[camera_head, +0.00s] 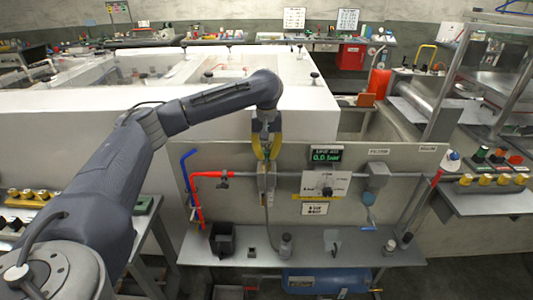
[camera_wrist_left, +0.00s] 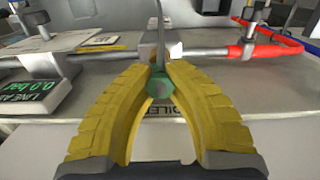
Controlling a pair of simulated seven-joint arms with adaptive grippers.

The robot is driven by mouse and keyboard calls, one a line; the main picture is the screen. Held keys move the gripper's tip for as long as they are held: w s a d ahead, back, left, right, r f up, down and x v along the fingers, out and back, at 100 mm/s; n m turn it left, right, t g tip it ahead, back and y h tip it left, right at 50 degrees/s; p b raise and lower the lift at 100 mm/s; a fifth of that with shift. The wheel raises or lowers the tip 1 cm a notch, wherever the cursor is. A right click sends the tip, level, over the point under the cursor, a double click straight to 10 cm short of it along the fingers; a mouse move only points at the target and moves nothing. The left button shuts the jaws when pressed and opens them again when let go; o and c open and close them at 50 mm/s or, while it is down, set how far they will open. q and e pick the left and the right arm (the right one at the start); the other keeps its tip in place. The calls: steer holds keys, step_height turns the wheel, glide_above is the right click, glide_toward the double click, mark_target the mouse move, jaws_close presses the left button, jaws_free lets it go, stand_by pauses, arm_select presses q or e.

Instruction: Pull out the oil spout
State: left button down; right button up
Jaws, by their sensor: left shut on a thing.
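My left gripper (camera_head: 265,158) is at the top edge of the upright panel, above the pale oiler block (camera_head: 266,184). In the left wrist view, its two yellow fingers (camera_wrist_left: 160,72) close on a small green piece (camera_wrist_left: 159,87), which I take to be the top of the oil spout. A thin grey tube (camera_wrist_left: 158,22) shows just beyond the green piece, and the oiler block (camera_wrist_left: 149,50) sits behind the fingertips. In the head view the fingers hide the green piece, and a thin tube (camera_head: 267,218) hangs below the block. My right gripper is not in view.
A red and blue pipe (camera_head: 203,174) stands left of the block. A green display (camera_head: 326,155) and a dial plate (camera_head: 325,184) are to the right. Below, a grey shelf (camera_head: 320,252) carries a black box (camera_head: 222,238) and small fittings. Free room lies above the panel.

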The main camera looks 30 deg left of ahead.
mark_target(267, 150)
arm_select(q)
steer(key=shift+r, duration=0.2)
steer(key=shift+r, duration=2.1)
steer(key=shift+r, duration=0.15)
steer(key=shift+r, duration=1.4)
